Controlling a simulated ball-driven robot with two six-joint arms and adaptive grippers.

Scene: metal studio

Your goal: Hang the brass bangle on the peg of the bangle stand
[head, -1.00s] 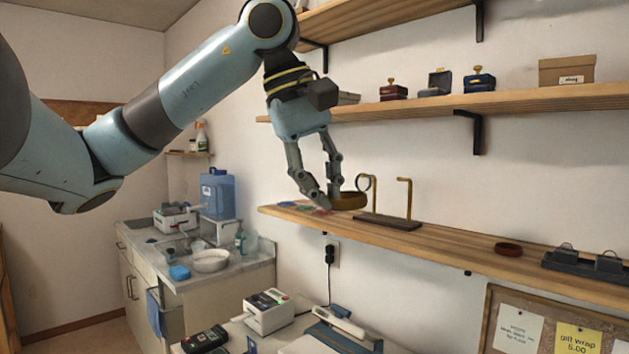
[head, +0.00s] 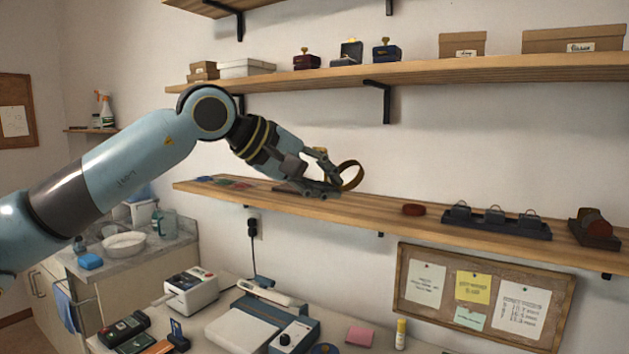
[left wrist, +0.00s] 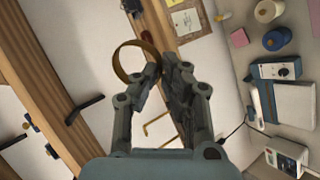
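The brass bangle (head: 351,175) is at the fingertips of my left gripper (head: 335,178), in front of the wall and above the lower shelf. Its ring stands on edge, with its opening in view. The left wrist view shows the bangle (left wrist: 126,62) beside the tips of the left gripper (left wrist: 163,72), which are closed on its edge. The bangle stand is mostly hidden behind the gripper in the head view. Its thin brass bent rod (left wrist: 157,130) shows beside the fingers in the left wrist view. The bangle is apart from this rod. My right gripper is out of view.
The upper shelf (head: 440,77) carries boxes and small cases. A pinboard (head: 485,290) hangs below. The shelf between bangle and ring is clear.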

